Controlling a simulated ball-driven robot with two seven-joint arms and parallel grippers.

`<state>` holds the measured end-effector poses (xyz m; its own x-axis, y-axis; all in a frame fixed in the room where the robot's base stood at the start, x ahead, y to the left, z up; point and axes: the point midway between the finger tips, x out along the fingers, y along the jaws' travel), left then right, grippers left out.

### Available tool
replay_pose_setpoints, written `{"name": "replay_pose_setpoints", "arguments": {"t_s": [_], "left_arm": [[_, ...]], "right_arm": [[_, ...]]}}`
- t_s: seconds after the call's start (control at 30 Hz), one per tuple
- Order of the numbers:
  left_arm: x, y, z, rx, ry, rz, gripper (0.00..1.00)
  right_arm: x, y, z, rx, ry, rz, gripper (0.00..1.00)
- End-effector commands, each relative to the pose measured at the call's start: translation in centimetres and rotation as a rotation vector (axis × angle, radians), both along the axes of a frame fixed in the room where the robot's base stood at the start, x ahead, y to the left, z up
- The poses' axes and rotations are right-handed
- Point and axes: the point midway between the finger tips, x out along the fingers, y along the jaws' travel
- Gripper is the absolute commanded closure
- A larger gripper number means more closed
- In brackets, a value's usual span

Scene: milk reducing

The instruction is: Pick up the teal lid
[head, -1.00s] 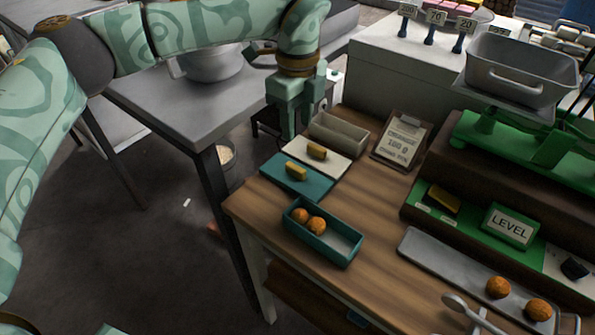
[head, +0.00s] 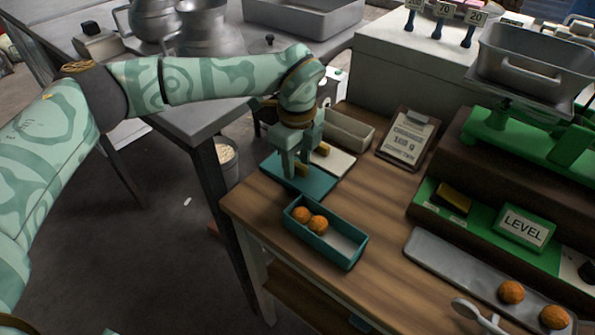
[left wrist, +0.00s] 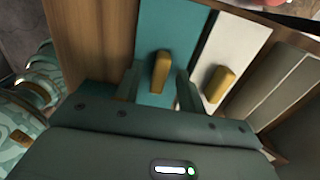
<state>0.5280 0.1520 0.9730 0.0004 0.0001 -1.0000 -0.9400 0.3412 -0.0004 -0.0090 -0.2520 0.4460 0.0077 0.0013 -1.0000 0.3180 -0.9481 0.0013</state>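The teal lid (head: 318,186) lies flat on the wooden table, left of the white lid (head: 341,162). In the left wrist view the teal lid (left wrist: 172,28) carries a yellow handle (left wrist: 161,72). My left gripper (head: 297,172) is over the teal lid, fingers pointing down. In the left wrist view its open fingers (left wrist: 158,88) stand on either side of the yellow handle, with gaps visible. Whether the fingertips touch the lid cannot be told. The white lid (left wrist: 218,70) has its own yellow handle to the right. My right gripper is not in view.
A teal box (head: 340,246) with two orange-brown balls stands in front of the lid. An empty beige box (head: 348,130) and a clipboard (head: 407,138) are behind. A green scale (head: 540,146) is at right. Bare wood lies between the teal box and the grey tray (head: 450,262).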

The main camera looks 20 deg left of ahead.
Motion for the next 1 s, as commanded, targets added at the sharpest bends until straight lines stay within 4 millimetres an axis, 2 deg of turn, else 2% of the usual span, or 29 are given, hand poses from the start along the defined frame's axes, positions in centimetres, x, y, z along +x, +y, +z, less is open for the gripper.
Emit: {"name": "replay_pose_setpoints", "arguments": {"t_s": [0.03, 0.1, 0.13, 0.43, 0.57, 0.77, 1.0], "left_arm": [[0.0, 0.0, 0.0, 0.000, 0.000, 0.000, 0.74], [0.0, 0.0, 0.0, 0.000, 0.000, 0.000, 0.93], [0.0, 0.0, 0.0, 0.000, 0.000, 0.000, 1.00], [0.0, 0.0, 0.1, 0.000, 0.000, 0.000, 1.00], [0.0, 0.0, 0.7, 0.000, -0.001, 0.000, 1.00], [0.0, 0.0, 3.7, 0.000, -0.004, -0.001, 1.00], [-4.4, -0.6, 8.9, -0.001, -0.005, -0.004, 1.00]], "right_arm": [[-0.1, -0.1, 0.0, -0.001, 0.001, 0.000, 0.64], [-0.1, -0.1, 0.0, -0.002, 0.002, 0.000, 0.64], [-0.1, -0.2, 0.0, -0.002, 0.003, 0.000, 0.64], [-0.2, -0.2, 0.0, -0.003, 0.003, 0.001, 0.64], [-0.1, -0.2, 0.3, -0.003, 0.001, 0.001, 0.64], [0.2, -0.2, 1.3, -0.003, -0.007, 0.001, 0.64], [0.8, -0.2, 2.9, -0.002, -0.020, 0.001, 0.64]]}}
